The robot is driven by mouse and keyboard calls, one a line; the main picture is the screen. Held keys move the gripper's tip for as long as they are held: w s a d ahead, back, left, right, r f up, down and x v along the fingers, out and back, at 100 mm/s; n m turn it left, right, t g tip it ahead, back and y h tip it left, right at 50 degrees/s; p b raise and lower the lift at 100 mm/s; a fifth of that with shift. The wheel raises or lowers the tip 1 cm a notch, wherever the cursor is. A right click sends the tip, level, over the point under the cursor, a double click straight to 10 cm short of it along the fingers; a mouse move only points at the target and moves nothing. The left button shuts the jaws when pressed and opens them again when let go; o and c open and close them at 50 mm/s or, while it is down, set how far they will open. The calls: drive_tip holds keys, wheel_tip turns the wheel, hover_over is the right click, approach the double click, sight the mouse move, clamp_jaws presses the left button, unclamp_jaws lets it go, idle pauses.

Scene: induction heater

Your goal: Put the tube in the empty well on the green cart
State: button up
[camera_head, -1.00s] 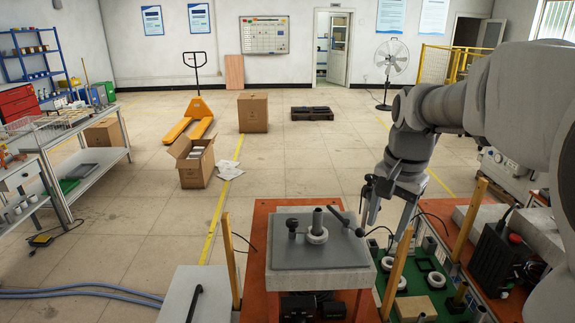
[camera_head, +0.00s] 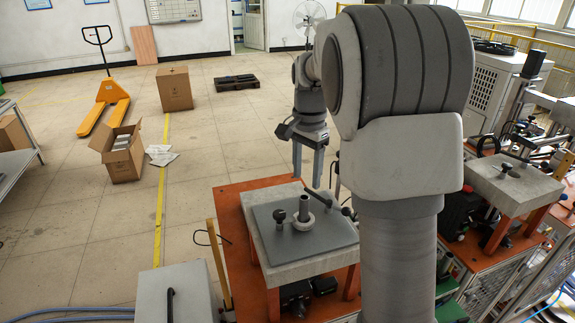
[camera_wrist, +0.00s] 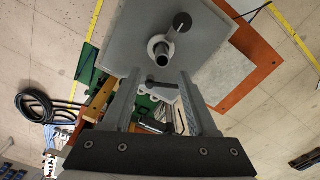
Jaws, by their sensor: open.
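A dark grey tube (camera_head: 304,207) stands upright inside a white ring (camera_head: 303,225) on the grey plate of a heater station. The wrist view shows the tube (camera_wrist: 163,55) nearly end-on, just beyond the fingertips. My gripper (camera_head: 308,181) is open and empty, pointing down, apart from the tube and above and behind it in the head view. Its two fingers also show in the wrist view (camera_wrist: 160,73). Only a green strip, apparently of the green cart (camera_head: 452,310), shows beside my arm; green also shows between the fingers. I cannot make out the empty well.
A black lever handle (camera_head: 329,197) and a black knob (camera_head: 280,216) stand on the plate close to the tube. A yellow-orange post (camera_head: 219,265) rises left of the orange table (camera_head: 233,240). Another heater station (camera_head: 512,184) stands at the right.

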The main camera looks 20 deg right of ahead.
drive_tip(key=f+b, duration=0.2)
drive_tip(key=f, duration=0.1)
drive_tip(key=f+b, duration=0.2)
drive_tip(key=f, duration=0.1)
drive_tip(key=f+b, duration=0.2)
drive_tip(key=f, duration=0.1)
drive_tip(key=shift+w+a+f+b, duration=0.1)
drive_tip(key=shift+w+b, duration=0.15)
drive_tip(key=shift+b, duration=0.1)
clamp_jaws()
drive_tip(key=shift+r, duration=0.2)
idle(1.1)
wheel_tip(320, 180, up, 9)
drive_tip(key=p, duration=0.8)
hover_over(304, 201)
drive_tip(key=w, duration=0.1)
drive_tip(key=shift+w+d+f, duration=0.1)
drive_tip(key=shift+d, duration=0.15)
idle(0.3)
